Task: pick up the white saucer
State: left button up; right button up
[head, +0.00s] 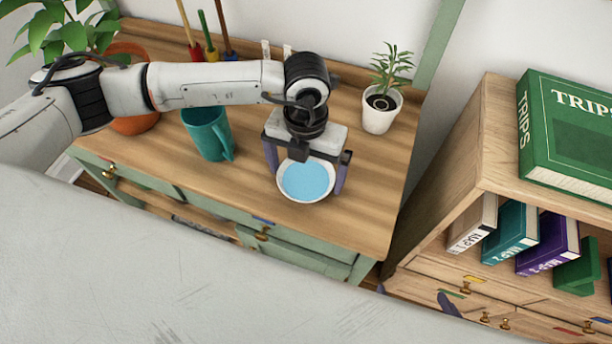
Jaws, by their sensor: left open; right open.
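The white saucer (306,184), with a white rim and a light blue inside, is at the front of the wooden cabinet top. My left gripper (306,176) is over it, open, with one dark purple finger at each side of its rim. The gripper body hides part of the saucer's far edge. I cannot tell whether the fingers touch the rim. My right gripper (415,296) shows only as two purple fingertips, spread apart, low in front of the bookshelf; the rest is hidden.
A teal mug (207,134) stands left of the saucer, below my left arm. A small potted plant (380,110) stands behind right, and a terracotta pot (136,122) at far left. The cabinet top (365,190) is clear right of the saucer. A bookshelf (490,130) stands at right.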

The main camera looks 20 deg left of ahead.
pick_arm(q)
jog(key=shift+f, duration=0.15)
jog(key=shift+c, duration=0.3)
jog(key=c, duration=0.9)
